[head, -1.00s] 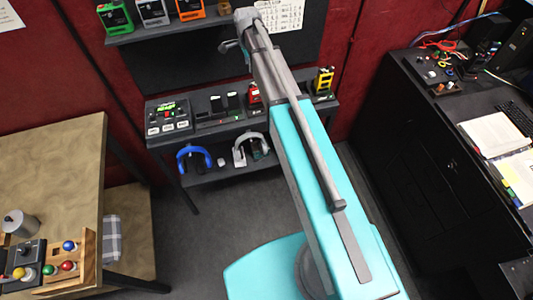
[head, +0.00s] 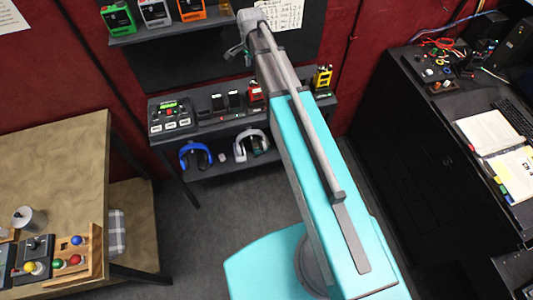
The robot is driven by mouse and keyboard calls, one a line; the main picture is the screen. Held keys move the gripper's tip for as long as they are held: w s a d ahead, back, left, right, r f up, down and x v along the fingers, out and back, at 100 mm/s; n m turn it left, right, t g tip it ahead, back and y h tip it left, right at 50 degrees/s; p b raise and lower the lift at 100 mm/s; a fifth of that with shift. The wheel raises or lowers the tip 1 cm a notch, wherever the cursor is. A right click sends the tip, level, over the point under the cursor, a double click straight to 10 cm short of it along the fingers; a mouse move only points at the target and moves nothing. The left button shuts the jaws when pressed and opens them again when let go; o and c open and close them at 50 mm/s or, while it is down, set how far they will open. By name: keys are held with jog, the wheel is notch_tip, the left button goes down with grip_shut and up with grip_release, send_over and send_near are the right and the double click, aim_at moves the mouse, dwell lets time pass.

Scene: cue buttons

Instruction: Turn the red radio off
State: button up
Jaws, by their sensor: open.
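A small red device (head: 256,95), which looks like the red radio, stands on the top of the dark shelf unit against the back wall. My arm partly hides its right side, and its switch is too small to make out. My gripper (head: 233,52) is small and grey at the far end of the arm. It is open and empty, above and a little left of the red device in the picture, apart from it.
Left of the red device are a button panel (head: 171,116) and dark upright devices (head: 226,100); a yellow device (head: 322,78) is to the right. Headphones (head: 195,155) lie below. A wooden table (head: 60,165) stands left, a black desk (head: 400,130) right.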

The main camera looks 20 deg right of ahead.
jog(key=s+f+n+b, duration=0.3)
jog(key=s+n, duration=0.2)
jog(key=s, duration=0.2)
jog(key=s+f+n+b, duration=0.3)
jog(key=s+n, duration=0.2)
jog(key=s, duration=0.2)
jog(key=s+f+n+b, duration=0.1)
jog(key=s+f+b, duration=0.1)
jog(key=f+b, duration=1.1)
jog(key=s+f+n+b, duration=0.2)
jog(key=f+b, duration=1.1)
jog(key=shift+s, duration=0.4)
jog(key=shift+a, duration=0.1)
dwell(0.6)
jog(key=shift+s, duration=0.75)
